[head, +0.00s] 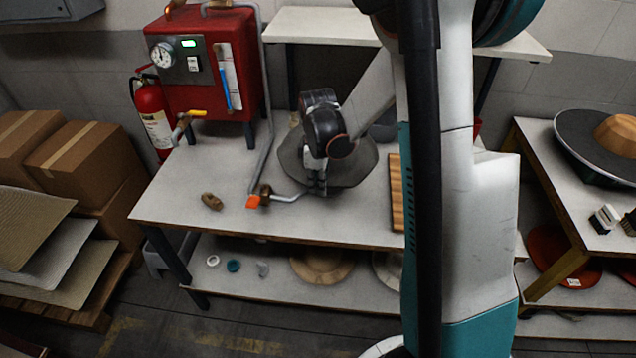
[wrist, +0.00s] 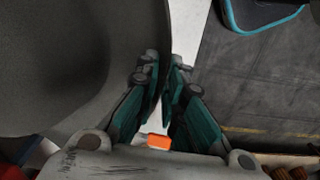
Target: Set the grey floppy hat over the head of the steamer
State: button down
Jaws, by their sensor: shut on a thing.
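The grey floppy hat (head: 353,172) is over the table, its wide brim spread behind and around my gripper. It fills the left of the wrist view (wrist: 60,60). My gripper (head: 317,188) points down and is shut on the front edge of the brim. In the wrist view its teal fingers (wrist: 163,65) are close together at the brim's edge. The steamer is a red boiler (head: 212,65) with a gauge and a green display.
A small brown object (head: 212,201) lies on the table (head: 170,205). A striped wooden board (head: 397,190) lies to the right. A fire extinguisher (head: 153,115) and cardboard boxes (head: 85,160) stand left.

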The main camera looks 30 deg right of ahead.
jog(key=shift+f+b, duration=0.3)
jog(key=shift+f, duration=0.05)
jog(key=c, duration=1.6)
grip_release()
notch_tip(320, 180, up, 12)
jog(key=shift+a, duration=0.1)
jog(key=shift+s, duration=0.1)
